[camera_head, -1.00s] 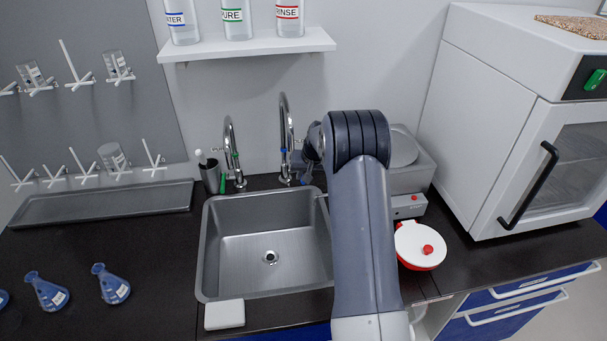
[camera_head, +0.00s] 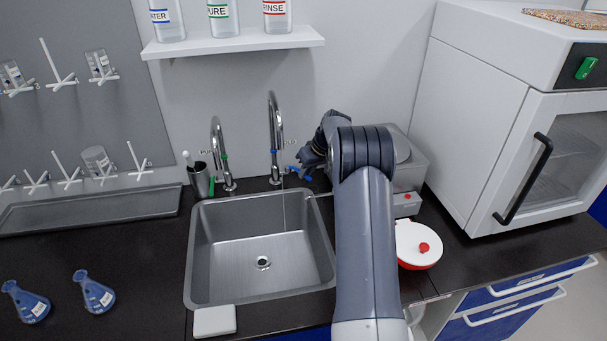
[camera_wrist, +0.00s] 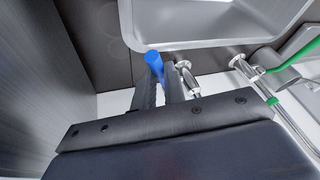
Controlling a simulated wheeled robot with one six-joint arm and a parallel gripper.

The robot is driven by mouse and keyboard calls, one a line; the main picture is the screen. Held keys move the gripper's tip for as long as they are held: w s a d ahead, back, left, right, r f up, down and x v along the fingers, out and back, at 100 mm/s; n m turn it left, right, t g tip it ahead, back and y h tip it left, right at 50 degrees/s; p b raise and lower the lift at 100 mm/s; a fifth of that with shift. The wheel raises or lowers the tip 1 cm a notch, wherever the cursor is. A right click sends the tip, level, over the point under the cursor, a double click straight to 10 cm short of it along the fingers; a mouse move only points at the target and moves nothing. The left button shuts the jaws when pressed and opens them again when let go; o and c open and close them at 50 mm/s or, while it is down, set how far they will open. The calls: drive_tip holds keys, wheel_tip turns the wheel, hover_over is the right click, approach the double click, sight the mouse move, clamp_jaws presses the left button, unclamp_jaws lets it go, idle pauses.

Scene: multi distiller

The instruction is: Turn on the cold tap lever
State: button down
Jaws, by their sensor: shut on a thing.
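The cold tap (camera_head: 274,135) is a tall chrome gooseneck with a blue band, standing behind the sink at its right. A thin stream of water (camera_head: 284,208) falls from its spout into the sink. Its blue lever (camera_head: 301,177) points out to the right of the tap's foot. My gripper (camera_head: 308,165) is at this lever, partly hidden by my arm in the head view. In the wrist view, the blue lever (camera_wrist: 154,62) shows between the tips of my two dark fingers, and my gripper (camera_wrist: 158,80) is shut on it.
A second tap with a green band (camera_head: 219,155) stands to the left. The steel sink (camera_head: 205,262) is empty of objects. A grey device (camera_head: 418,172) and a white-lidded red dish (camera_head: 412,240) stand right of my arm.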

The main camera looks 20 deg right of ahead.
drive_tip(key=c, duration=1.5)
unclamp_jaws()
drive_tip(key=b+v, duration=0.1)
drive_tip(key=v, duration=0.9)
drive_tip(key=shift+s+d+r+b, duration=0.1)
drive_tip(key=shift+s+r+b, duration=0.05)
drive_tip(key=shift+r+b, duration=0.15)
